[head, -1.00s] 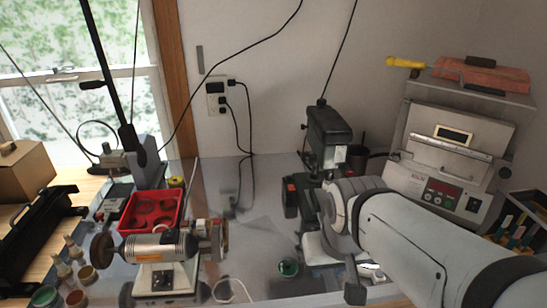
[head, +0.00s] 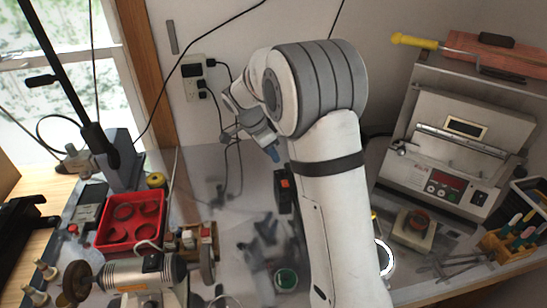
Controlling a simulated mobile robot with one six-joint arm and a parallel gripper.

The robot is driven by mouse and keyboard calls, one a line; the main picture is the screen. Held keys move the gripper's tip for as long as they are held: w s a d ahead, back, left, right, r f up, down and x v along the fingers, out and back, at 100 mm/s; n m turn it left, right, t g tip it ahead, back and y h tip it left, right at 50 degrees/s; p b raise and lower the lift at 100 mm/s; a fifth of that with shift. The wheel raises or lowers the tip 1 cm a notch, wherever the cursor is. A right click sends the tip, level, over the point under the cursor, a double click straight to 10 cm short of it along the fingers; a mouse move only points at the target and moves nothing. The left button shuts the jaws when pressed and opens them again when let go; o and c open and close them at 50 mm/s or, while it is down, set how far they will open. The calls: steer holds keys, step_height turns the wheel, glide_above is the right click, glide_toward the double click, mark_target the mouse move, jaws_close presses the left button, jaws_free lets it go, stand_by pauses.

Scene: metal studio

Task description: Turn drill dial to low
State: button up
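The drill press is mostly hidden behind my arm in the head view. A black box with an orange-red switch (head: 286,190) shows just left of the arm, beside where the press stands. The drill's dial cannot be made out. My gripper (head: 265,146) is at the arm's far end, raised in front of the back wall, left of the hidden drill head. It is small and partly turned away, with a blue part at its tip. Its finger opening cannot be told, nor whether it touches the drill. Nothing held is visible.
A red tray (head: 131,222) and a bench motor (head: 128,280) stand at the left. A kiln-like machine (head: 448,160) stands at the right. A wall outlet (head: 195,72) with hanging cables is behind my gripper. A green jar (head: 286,279) sits on the bench in front.

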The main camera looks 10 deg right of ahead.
mark_target(281, 170)
steer(key=p+x, duration=0.1)
steer(key=x, duration=0.3)
steer(key=p+x, duration=0.1)
steer(key=x, duration=0.3)
steer(key=shift+w, duration=0.25)
steer(key=shift+c, duration=0.6)
jaws_close()
